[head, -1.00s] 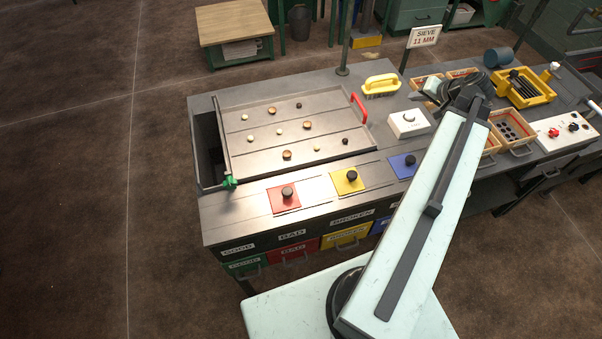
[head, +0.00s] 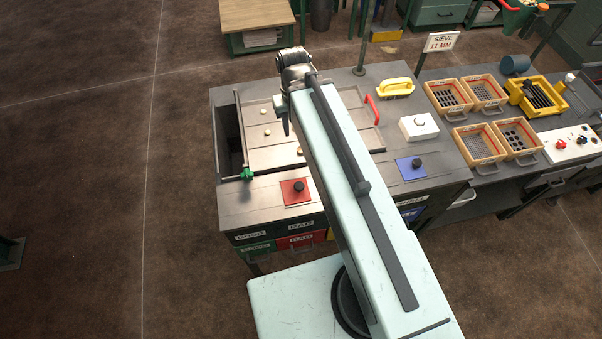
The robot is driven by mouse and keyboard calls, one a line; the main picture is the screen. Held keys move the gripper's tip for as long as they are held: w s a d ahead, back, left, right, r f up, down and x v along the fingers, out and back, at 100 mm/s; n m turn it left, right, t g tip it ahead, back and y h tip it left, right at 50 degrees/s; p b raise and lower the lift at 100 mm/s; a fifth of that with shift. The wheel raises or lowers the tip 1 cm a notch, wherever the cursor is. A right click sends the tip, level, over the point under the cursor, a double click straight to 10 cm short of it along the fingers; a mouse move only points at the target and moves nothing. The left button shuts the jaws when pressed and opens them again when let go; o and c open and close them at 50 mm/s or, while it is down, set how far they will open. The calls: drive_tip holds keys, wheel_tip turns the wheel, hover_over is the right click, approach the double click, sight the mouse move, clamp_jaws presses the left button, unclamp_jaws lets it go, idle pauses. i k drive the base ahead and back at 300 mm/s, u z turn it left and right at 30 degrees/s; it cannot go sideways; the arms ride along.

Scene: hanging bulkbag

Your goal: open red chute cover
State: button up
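The red chute cover (head: 296,190) is a flat red square with a black knob (head: 299,185) on top. It lies flat on the front strip of the bench, left of my arm, and seems to be in place over its chute. My gripper (head: 285,125) is at the far end of my arm, over the left part of the sorting tray, beyond the red cover and apart from it. Only a small dark part of it shows, so its fingers cannot be made out. The blue cover (head: 411,168) with its knob is right of my arm. The yellow cover is hidden behind the arm.
Drawers are below the red cover.

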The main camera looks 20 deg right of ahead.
sight(295, 191)
drive_tip(key=u, duration=0.7)
drive_tip(key=k, duration=1.1)
drive_tip(key=u, duration=1.3)
drive_tip(key=i, duration=0.75)
drive_tip(key=u, duration=0.1)
